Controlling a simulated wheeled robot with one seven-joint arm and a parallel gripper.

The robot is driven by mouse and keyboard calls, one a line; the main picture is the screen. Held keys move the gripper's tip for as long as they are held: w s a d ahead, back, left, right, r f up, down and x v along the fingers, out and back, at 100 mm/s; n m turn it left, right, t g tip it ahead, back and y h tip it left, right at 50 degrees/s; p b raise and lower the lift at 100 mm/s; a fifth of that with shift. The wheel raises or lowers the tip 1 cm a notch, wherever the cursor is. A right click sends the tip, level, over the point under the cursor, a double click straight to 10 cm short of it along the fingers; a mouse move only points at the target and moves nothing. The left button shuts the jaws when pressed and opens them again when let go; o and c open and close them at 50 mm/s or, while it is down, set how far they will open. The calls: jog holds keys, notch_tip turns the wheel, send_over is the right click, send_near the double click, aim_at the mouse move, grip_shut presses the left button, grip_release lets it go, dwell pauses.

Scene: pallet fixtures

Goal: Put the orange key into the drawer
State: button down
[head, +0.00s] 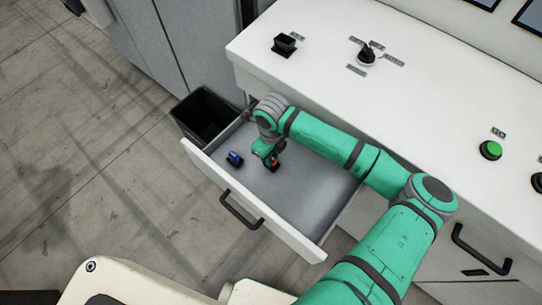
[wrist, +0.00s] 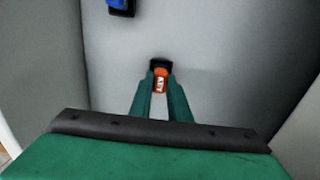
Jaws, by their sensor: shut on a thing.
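The drawer (head: 312,217) is pulled open from the white cabinet, with a grey floor and a dark handle on its front. My gripper (head: 274,163) reaches down inside the drawer in the head view. In the wrist view my gripper (wrist: 160,85) has its two green fingers closed on the orange key (wrist: 160,77), which has a black part at its far end. The key also shows small and partly hidden in the head view (head: 276,164). It is over the drawer floor; I cannot tell whether it touches it.
A blue key with a black part (head: 235,158) lies in the drawer near its left side; it shows at the wrist view's top (wrist: 121,5). A dark bin (head: 205,115) stands beside the drawer. The counter (head: 330,85) holds a black socket (head: 285,44), a switch (head: 367,54) and a green button (head: 490,150).

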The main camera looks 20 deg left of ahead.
jog(key=shift+f, duration=0.15)
jog(key=c, duration=1.7)
grip_release()
jog(key=shift+o, duration=0.2)
notch_tip(320, 180, up, 12)
